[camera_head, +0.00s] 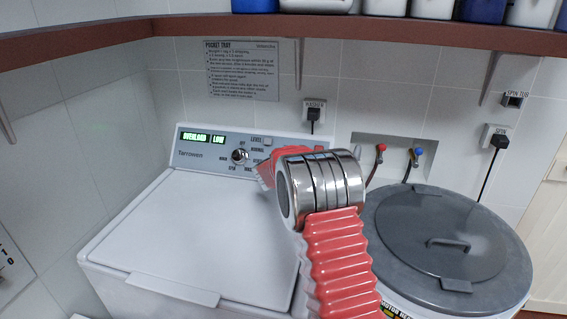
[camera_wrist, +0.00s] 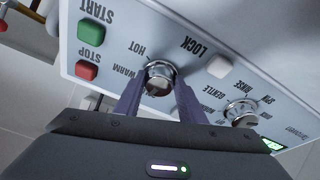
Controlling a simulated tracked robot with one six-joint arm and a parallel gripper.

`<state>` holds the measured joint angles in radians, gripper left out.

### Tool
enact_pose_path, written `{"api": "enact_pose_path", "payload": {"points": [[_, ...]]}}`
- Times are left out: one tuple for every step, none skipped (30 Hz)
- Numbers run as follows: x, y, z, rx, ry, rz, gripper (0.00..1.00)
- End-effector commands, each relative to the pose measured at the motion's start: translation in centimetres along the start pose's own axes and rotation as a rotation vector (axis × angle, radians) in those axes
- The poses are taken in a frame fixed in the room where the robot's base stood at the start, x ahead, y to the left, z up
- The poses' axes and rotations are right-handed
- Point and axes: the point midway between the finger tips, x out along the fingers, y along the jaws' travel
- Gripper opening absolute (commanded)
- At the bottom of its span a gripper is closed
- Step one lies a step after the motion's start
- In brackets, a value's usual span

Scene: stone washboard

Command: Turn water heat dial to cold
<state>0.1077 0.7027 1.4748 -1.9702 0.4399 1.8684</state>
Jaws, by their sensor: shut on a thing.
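The water heat dial (camera_wrist: 159,71) is a round silver knob on the washer's pale control panel, in the middle of the wrist view. The labels HOT and WARM show upside down to its left. No COLD label is visible, and I cannot tell which way the dial points. My gripper (camera_wrist: 160,91) has one dark finger on each side of the dial and is shut on it. In the head view the washer (camera_head: 200,235) stands in the middle left. My red and silver arm covers the right part of its panel, so the heat dial and my gripper are hidden there.
A green START button (camera_wrist: 91,32), a red STOP button (camera_wrist: 87,70) and a pale LOCK button (camera_wrist: 219,66) flank the dial. A second silver knob (camera_wrist: 240,112) is to the right. A grey-lidded spin tub (camera_head: 400,225) stands right of the washer; a brown shelf (camera_head: 230,28) hangs above.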

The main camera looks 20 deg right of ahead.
Motion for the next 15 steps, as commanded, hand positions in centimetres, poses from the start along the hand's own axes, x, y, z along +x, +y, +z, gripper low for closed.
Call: {"api": "enact_pose_path", "payload": {"points": [[-0.03, -0.04, -0.02, -0.035, 0.002, -0.011, 0.14], [-0.03, -0.02, -0.02, -0.057, 0.003, -0.016, 0.14], [-0.02, 0.00, -0.01, -0.084, 0.004, -0.023, 0.14], [-0.02, 0.00, 0.00, -0.106, 0.005, -0.029, 0.14], [-0.02, 0.01, 0.01, -0.123, 0.005, -0.034, 0.14], [-0.01, 0.04, 0.02, -0.147, 0.006, -0.040, 0.14], [-0.01, 0.06, 0.02, -0.164, 0.007, -0.044, 0.14], [0.00, 0.08, 0.03, -0.178, 0.008, -0.048, 0.14], [0.00, 0.08, 0.04, -0.197, 0.008, -0.053, 0.14], [-0.01, 0.08, 0.04, -0.208, 0.009, -0.057, 0.14], [-0.01, 0.07, 0.05, -0.219, 0.009, -0.060, 0.14], [-0.01, 0.07, 0.04, -0.232, 0.010, -0.063, 0.14], [-0.01, 0.08, 0.03, -0.240, 0.010, -0.065, 0.14], [-0.01, 0.07, 0.03, -0.246, 0.011, -0.066, 0.14], [-0.02, 0.07, 0.02, -0.253, 0.011, -0.068, 0.14]]}}
